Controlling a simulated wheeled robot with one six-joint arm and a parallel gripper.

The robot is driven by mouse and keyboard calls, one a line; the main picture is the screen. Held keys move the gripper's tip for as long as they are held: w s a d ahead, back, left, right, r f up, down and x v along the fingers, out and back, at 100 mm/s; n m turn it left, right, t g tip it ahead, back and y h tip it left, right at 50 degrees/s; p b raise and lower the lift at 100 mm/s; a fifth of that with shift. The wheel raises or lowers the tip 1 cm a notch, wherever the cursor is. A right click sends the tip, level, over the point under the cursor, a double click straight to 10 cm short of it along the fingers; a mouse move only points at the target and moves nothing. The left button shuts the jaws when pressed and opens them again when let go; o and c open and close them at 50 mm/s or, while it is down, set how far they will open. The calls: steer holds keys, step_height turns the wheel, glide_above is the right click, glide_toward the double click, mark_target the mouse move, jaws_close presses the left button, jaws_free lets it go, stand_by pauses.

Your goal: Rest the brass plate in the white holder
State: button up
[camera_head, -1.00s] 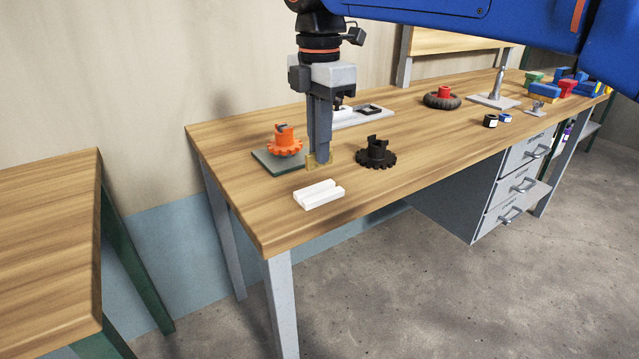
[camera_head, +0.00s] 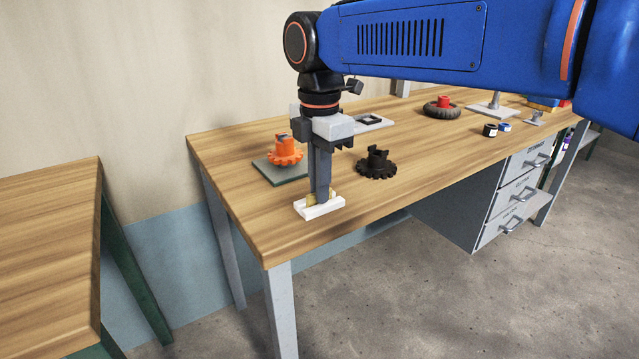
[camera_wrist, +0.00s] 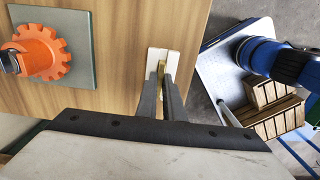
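The brass plate (camera_head: 311,199) shows at both sides of my fingertips, at the white holder (camera_head: 331,208) near the table's front left corner. My gripper (camera_head: 320,197) points straight down over the holder and is shut on the plate. In the wrist view the plate (camera_wrist: 160,76) is a thin brass strip between my fingers (camera_wrist: 162,90), in line with the white holder (camera_wrist: 166,52). The plate's lower edge is hidden, so I cannot tell whether it touches the slot's bottom.
An orange gear piece (camera_head: 285,150) stands on a grey-green plate (camera_head: 279,173) behind and left of my gripper. A black gear piece (camera_head: 376,164) stands to the right. A wheel with a red hub (camera_head: 442,107) is farther back.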

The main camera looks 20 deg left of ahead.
steer(key=o, duration=0.4)
step_height(320, 180, up, 12)
steer(key=shift+r, duration=0.15)
stand_by(0.4)
